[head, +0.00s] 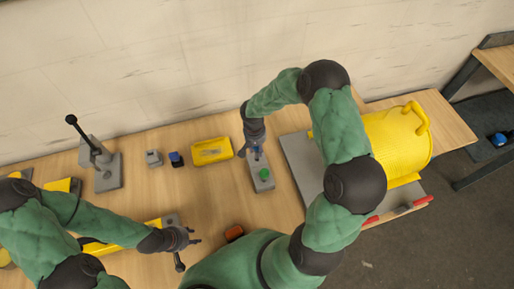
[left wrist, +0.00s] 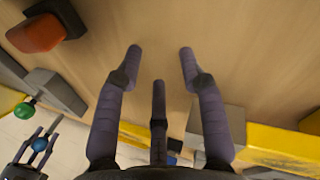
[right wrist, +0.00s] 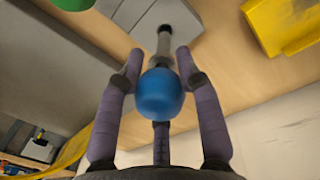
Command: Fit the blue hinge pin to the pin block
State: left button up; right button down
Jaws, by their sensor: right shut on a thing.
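The blue hinge pin has a round blue knob (right wrist: 161,94) and a grey shank (right wrist: 162,48). My right gripper (head: 255,148) is shut on the knob, and the shank points away from the fingers toward the grey pin block (head: 262,184). I cannot tell whether the shank's tip is in the block or just above it. A green knob (head: 264,174) stands on the block's near part. The left wrist view shows the blue knob (left wrist: 39,144) between the right fingers, beside the green knob (left wrist: 24,111). My left gripper (head: 194,236) is open and empty above the table, left of the block.
A yellow bin (head: 211,151) stands left of the block. An orange-red piece (head: 234,233) lies nearer. A yellow drum (head: 400,140) stands right.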

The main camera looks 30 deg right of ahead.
pick_arm(q)
jog(key=shift+f+b, duration=0.6)
dwell(1.1)
jog(key=shift+s+a+f+b, duration=0.1)
jog(key=shift+f+b, duration=0.8)
pick_arm(e)
jog(key=shift+a+f, duration=0.1)
jog(key=shift+f, duration=0.8)
pick_arm(q)
jog(key=shift+f, duration=0.15)
pick_arm(e)
jog(key=shift+f, duration=0.1)
pick_arm(q)
jog(key=shift+f, duration=0.1)
pick_arm(e)
jog(key=shift+f, duration=0.2)
pick_arm(q)
jog(key=shift+f+b, duration=0.1)
jog(key=shift+b, duration=0.25)
jog(key=shift+f, duration=0.1)
pick_arm(e)
jog(key=shift+f, duration=0.2)
